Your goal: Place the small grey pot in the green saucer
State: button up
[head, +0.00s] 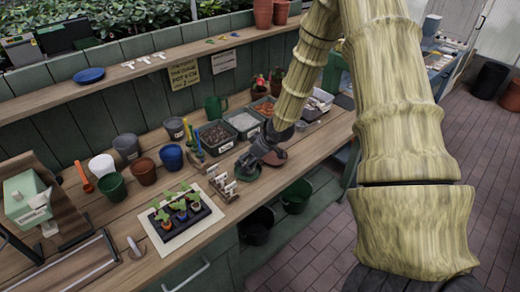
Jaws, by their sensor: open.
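My gripper (262,158) is open, low over the bench's front edge, to the right of a wooden rack of white labels. A grey pot (127,148) stands at the back left of the bench, and a darker grey pot (175,129) stands to its right by the wall. A small grey round thing (301,126) sits just right of my gripper; I cannot tell if it is the small grey pot. I cannot make out a green saucer; my arm and gripper hide part of the bench. It is unclear whether anything lies between the fingers.
A seedling tray (180,214) and a label rack (223,187) stand left of my gripper. White, green, brown and blue pots (171,156) stand behind. Filled trays (215,137) line the back. A blue saucer (89,75) lies on the shelf.

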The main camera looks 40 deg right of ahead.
jog(key=v, duration=0.9)
jog(key=shift+s+r+b, duration=0.2)
jog(key=shift+r+b, duration=0.15)
jog(key=shift+b, duration=0.1)
jog(key=shift+d, duration=0.1)
dwell(0.4)
